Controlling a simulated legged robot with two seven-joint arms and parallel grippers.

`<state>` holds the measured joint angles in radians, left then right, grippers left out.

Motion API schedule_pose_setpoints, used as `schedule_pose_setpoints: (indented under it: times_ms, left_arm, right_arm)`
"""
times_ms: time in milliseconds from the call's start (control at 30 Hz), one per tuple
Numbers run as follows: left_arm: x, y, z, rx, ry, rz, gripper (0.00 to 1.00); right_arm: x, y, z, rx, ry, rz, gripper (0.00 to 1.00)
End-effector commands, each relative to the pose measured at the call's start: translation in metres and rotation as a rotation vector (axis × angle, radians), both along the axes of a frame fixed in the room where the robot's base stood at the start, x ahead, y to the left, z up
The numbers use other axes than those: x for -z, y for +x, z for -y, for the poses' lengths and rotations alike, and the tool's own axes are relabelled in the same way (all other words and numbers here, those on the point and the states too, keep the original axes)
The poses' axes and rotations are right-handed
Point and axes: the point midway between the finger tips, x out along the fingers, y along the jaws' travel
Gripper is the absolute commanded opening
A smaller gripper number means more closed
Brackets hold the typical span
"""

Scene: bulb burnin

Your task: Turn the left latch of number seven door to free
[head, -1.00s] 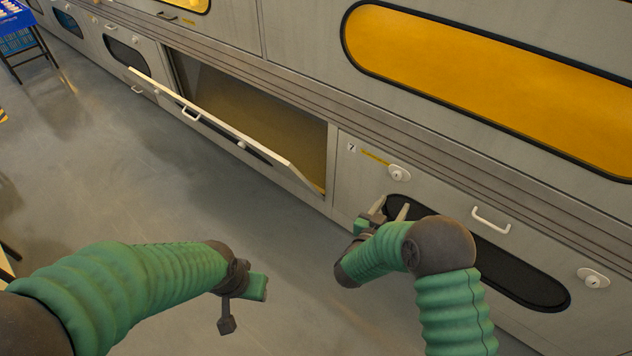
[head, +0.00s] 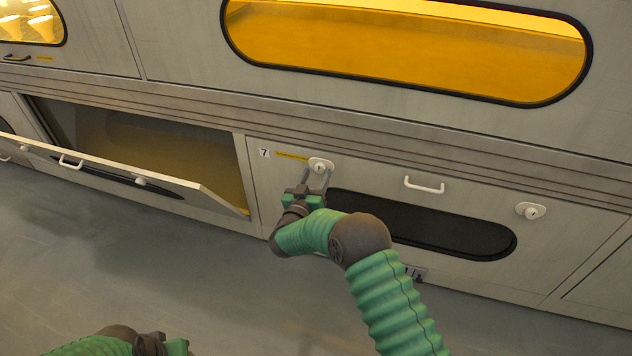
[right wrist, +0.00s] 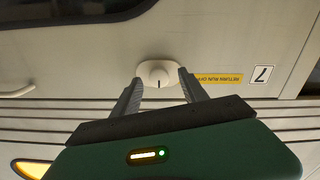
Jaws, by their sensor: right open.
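The number seven door (head: 375,172) is shut, with a dark oval window and a "7" label (head: 264,153) at its upper left. Its left latch (head: 320,165) is a white knob on an oval plate. In the right wrist view, which is upside down, the left latch (right wrist: 156,73) carries a short dark line that looks upright. My right gripper (head: 317,177) is open at the left latch; in the right wrist view its fingertips (right wrist: 160,77) stand either side of the knob. I cannot tell whether they touch it. My left gripper (head: 165,346) is low at the left, its jaws unclear.
The door has a white handle (head: 424,186) and a right latch (head: 531,211). A neighbouring door (head: 120,172) hangs open to the left, jutting over the floor. An upper panel has an amber window (head: 400,50). The grey floor (head: 160,260) is clear.

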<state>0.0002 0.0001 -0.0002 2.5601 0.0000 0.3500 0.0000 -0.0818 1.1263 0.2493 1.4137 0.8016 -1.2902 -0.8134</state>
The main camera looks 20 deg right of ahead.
Motion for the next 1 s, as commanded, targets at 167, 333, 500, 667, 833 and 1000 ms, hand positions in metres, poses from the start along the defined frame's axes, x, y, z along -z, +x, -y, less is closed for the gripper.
schedule_pose_setpoints:
  times_ms: [167,333,500,667,833,1000]
  left_arm:
    - [0.0075,0.0001,0.0002,0.0,0.0,0.0,0.45]
    - [0.0064,0.0002,0.0001,0.0,0.0,0.0,0.45]
    - [0.0064,0.0002,0.0001,0.0,0.0,0.0,0.45]
    - [0.0065,0.0001,0.0001,0.0,0.0,0.0,0.45]
    - [0.0066,0.0001,0.0001,0.0,0.0,0.0,0.45]
    - [0.0066,0.0001,0.0001,0.0,0.0,0.0,0.45]
  right_arm:
    - [0.0,0.011,0.0066,-0.001,-0.001,0.0,0.51]
    - [-0.0011,0.0115,0.0066,-0.002,-0.002,-0.001,0.51]
    - [-0.001,0.0113,0.0065,-0.002,-0.002,-0.001,0.35]
    - [-0.0008,0.0112,0.0064,-0.002,-0.002,-0.001,0.14]
    - [-0.0006,0.0112,0.0062,-0.002,-0.001,-0.001,0.0]
    - [-0.0003,0.0113,0.0062,-0.003,-0.001,-0.002,0.0]
